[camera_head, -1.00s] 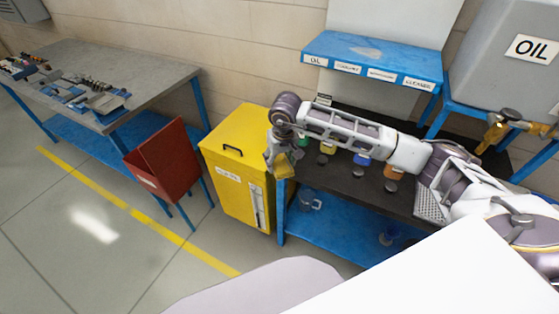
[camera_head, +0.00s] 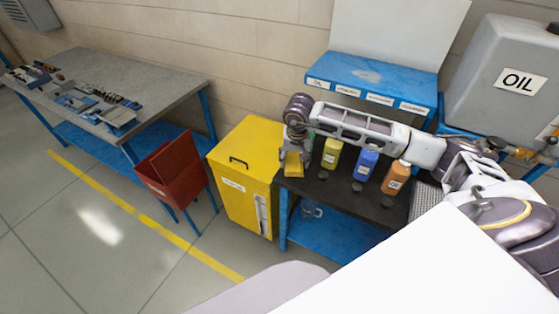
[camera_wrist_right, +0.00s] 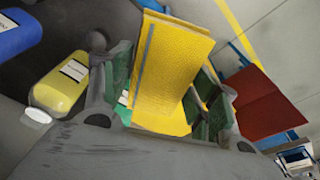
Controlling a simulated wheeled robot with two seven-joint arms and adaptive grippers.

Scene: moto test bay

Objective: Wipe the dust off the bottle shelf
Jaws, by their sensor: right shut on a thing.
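The bottle shelf (camera_head: 345,68) is blue, with white labels along its front edge; one reads OIL. A pale dusty patch (camera_head: 367,75) shows on its top. No bottles stand on it. Yellow (camera_head: 332,152), blue (camera_head: 365,164) and orange (camera_head: 396,177) bottles stand upright on the dark bench top below; a green one is mostly hidden behind my arm. My right gripper (camera_head: 293,160) points down at the bench's left end, left of the bottles, shut on a yellow sponge-like block (camera_wrist_right: 175,65). In the right wrist view the block sits between green-padded fingers. My left gripper is out of view.
A yellow bin (camera_head: 238,190) stands left of the bench (camera_head: 340,195), close to my right gripper. A red bin (camera_head: 172,168) is further left. A grey OIL tank (camera_head: 490,85) with a brass tap stands right. A grey table (camera_head: 150,82) with parts is far left.

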